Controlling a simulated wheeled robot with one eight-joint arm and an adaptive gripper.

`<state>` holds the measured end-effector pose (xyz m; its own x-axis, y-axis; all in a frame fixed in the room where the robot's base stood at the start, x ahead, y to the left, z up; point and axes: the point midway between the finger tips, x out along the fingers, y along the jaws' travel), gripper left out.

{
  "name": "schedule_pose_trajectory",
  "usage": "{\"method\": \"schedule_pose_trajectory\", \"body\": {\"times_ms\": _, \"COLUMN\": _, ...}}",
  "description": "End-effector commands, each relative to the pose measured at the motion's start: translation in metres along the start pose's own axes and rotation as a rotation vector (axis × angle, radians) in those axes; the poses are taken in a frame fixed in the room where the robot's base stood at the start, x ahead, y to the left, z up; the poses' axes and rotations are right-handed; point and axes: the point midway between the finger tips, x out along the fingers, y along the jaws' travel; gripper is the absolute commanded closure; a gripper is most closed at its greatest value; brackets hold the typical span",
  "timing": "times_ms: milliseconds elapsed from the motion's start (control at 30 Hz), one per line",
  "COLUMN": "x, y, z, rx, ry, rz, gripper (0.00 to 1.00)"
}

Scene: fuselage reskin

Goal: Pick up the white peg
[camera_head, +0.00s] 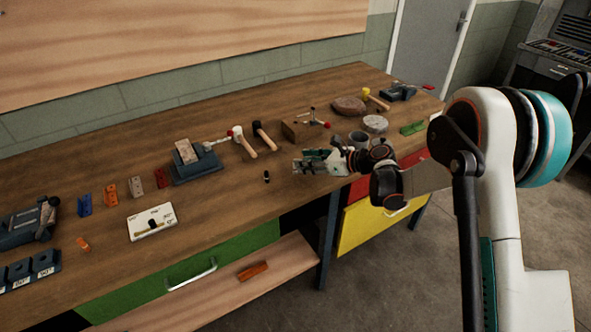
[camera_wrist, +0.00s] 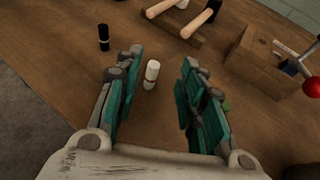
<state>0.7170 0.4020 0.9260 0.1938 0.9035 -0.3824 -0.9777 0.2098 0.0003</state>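The white peg (camera_wrist: 151,74) stands on the wooden workbench (camera_head: 230,205) and shows in the wrist view between the two fingers of my gripper (camera_wrist: 161,62). It is nearer the left finger, with a visible gap on each side. My gripper (camera_head: 303,164) is open, its teal-padded fingers spread and empty, low over the bench in the head view. I cannot make out the white peg in the head view. A black peg (camera_wrist: 104,38) stands to the left of the fingers and also shows in the head view (camera_head: 267,176).
Two mallets (camera_head: 264,136) lie beyond the pegs. A wooden block with a red-knobbed lever (camera_head: 299,129) stands to the right of them. A blue vise (camera_head: 196,165) stands left. The bench's front edge is close.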

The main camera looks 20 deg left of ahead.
Motion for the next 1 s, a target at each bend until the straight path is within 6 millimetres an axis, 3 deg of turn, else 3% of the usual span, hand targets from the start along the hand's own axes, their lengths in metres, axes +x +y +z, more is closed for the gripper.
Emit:
{"method": "schedule_pose_trajectory", "body": {"times_ms": 300, "x": 0.043, "y": 0.007, "z": -0.007, "rx": -0.001, "ry": 0.000, "rz": 0.003, "gripper": 0.64}}
{"method": "schedule_pose_trajectory", "body": {"times_ms": 567, "x": 0.047, "y": 0.007, "z": -0.005, "rx": 0.000, "ry": 0.000, "rz": 0.001, "gripper": 0.64}}
{"method": "schedule_pose_trajectory", "body": {"times_ms": 733, "x": 0.047, "y": 0.007, "z": -0.005, "rx": 0.000, "ry": 0.000, "rz": 0.001, "gripper": 0.98}}
{"method": "schedule_pose_trajectory", "body": {"times_ms": 1000, "x": 0.047, "y": 0.007, "z": -0.005, "rx": 0.000, "ry": 0.000, "rz": 0.001, "gripper": 1.00}}
